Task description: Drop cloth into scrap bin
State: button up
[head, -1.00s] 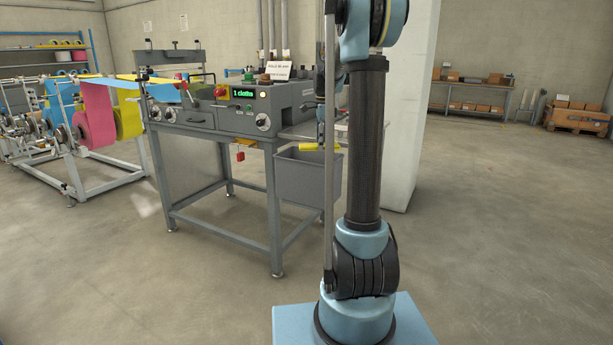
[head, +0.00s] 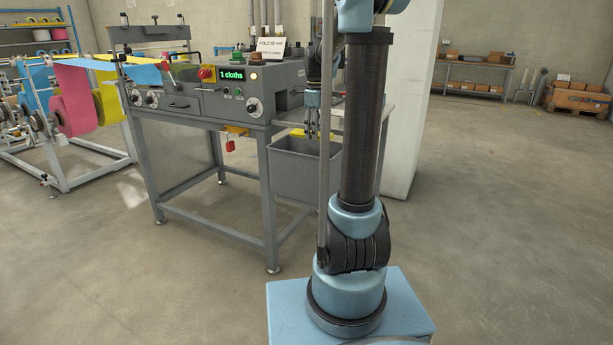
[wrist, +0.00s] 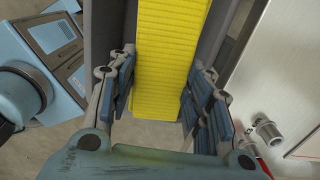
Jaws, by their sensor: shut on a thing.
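The yellow cloth (wrist: 168,50) is a flat folded strip that runs up the wrist view between my fingers. My gripper (wrist: 157,100) is shut on it, with one blue-padded finger on each side. In the head view my gripper (head: 311,130) points down at the scrap bin's opening, and a bit of the yellow cloth (head: 327,136) shows beside it. The scrap bin (head: 292,178) is a grey open box beside the machine's right end. Its dark walls (wrist: 110,25) flank the cloth in the wrist view. The bin's inside is mostly hidden in the head view.
The grey machine (head: 190,105) stands left of the bin, with a green display reading "1 cloths". Coloured cloth rolls (head: 75,115) stand at far left. The floor at right is open.

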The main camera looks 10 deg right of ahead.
jog(key=shift+d+f, duration=0.1)
jog(key=shift+f, duration=1.45)
jog(key=o, duration=0.8)
notch_tip(320, 180, up, 12)
jog(key=shift+f, duration=0.1)
